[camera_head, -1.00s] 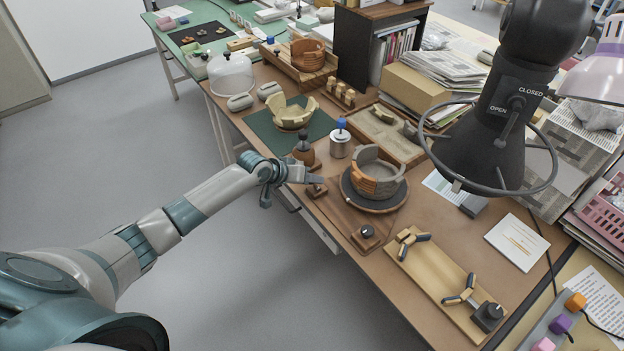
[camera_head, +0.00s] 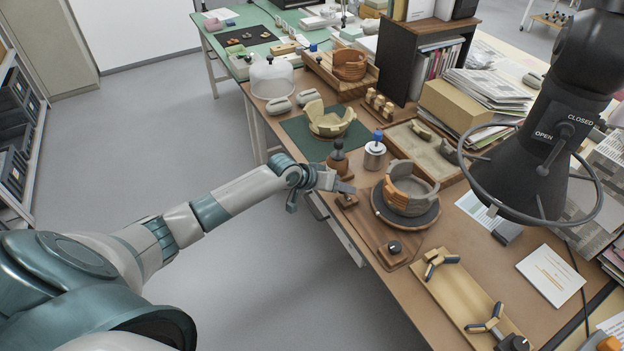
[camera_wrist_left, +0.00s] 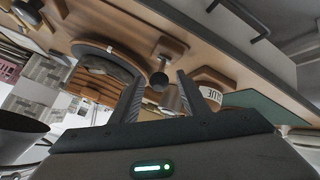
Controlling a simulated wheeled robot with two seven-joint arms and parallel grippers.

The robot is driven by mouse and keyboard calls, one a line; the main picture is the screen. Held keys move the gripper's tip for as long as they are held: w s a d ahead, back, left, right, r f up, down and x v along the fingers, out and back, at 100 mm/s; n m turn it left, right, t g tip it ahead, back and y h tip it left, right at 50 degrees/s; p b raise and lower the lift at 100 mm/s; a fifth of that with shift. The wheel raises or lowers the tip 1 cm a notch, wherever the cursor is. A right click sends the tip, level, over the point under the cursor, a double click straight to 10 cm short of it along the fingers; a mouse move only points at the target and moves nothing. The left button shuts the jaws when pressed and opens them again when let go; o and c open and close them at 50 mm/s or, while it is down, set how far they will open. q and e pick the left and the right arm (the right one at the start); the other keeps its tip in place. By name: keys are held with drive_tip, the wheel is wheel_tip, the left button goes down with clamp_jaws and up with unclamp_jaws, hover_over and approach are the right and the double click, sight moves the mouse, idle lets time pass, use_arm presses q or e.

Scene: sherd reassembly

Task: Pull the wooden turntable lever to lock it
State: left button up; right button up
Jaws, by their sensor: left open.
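The turntable is a dark round disc (camera_head: 432,217) on a wooden base (camera_head: 378,232), carrying a partly rebuilt orange and grey pot (camera_head: 408,186). My left gripper (camera_head: 346,188) hovers right at the lever in the head view. In the left wrist view my gripper (camera_wrist_left: 160,96) is open, its fingers apart. I cannot tell whether it touches the lever. My right gripper is not seen.
A wooden clamp board (camera_head: 452,290) lies front right. A black hood (camera_head: 545,150) hangs at right.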

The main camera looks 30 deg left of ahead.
use_arm(q)
drive_tip(key=b+v, duration=0.2)
drive_tip(key=v, duration=1.4)
drive_tip(key=shift+b, duration=0.35)
drive_tip(key=shift+a+f, duration=0.15)
